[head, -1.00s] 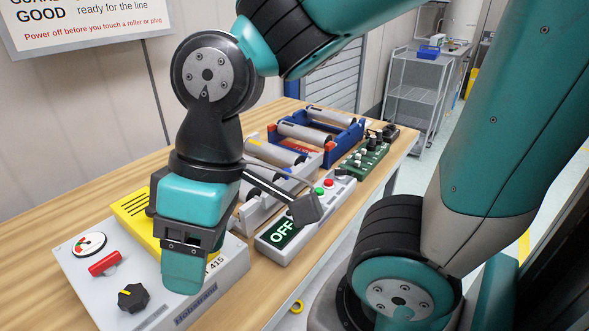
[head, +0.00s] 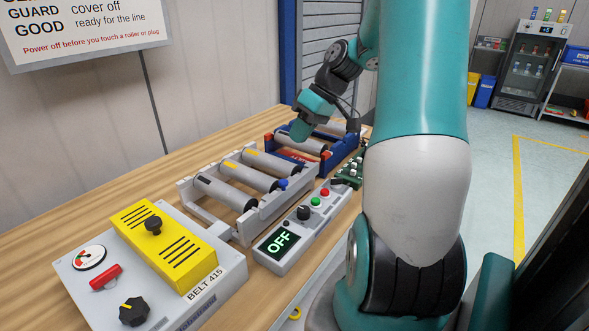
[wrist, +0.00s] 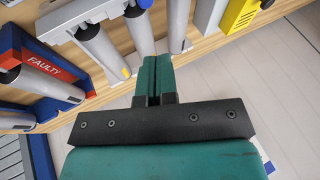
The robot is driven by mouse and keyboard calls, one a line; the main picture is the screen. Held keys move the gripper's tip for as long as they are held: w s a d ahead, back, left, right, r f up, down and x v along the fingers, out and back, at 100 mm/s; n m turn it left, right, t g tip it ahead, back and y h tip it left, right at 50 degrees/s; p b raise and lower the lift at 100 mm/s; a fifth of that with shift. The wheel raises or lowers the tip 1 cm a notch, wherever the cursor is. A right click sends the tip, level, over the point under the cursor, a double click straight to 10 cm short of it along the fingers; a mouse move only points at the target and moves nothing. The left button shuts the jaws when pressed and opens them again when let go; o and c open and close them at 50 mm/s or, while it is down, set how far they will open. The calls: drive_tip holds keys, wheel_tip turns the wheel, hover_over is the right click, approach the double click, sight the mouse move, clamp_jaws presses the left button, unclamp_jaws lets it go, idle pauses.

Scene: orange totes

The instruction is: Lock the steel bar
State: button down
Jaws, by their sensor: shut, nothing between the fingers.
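The grey roller frame (head: 232,232) stands mid-bench and holds several rollers with yellow or black marks. A grey metal bar (head: 270,204) runs along its near side, with a blue knob (head: 282,184) near its right part; this seems to be the steel bar. I cannot tell whether it is locked. My gripper (head: 299,131) is shut and empty, above the blue and red tray to the right of the frame, apart from the bar.
The faulty tray (wrist: 38,66) with rollers lies at the far end. A control box (head: 285,262) reading OFF, with red and green buttons, stands in front of the frame. A grey panel (head: 70,268) with a yellow cover (head: 180,262) is at the near left. Bench behind the frame is clear.

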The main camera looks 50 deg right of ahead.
drive_tip(key=s+d+f+m, duration=0.1)
drive_tip(key=s+d, duration=0.2)
drive_tip(key=d, duration=0.3)
drive_tip(key=shift+s+d+t, duration=0.3)
drive_tip(key=shift+d+t, duration=0.1)
drive_tip(key=shift+f, duration=0.1)
drive_tip(key=p, duration=0.1)
approach(291, 183)
wheel_tip(291, 183, down, 3)
drive_tip(key=w, duration=0.2)
drive_tip(key=a, duration=0.3)
drive_tip(key=a+f+p, duration=0.1)
drive_tip(key=shift+w+a, duration=0.2)
drive_tip(key=shift+w, duration=0.1)
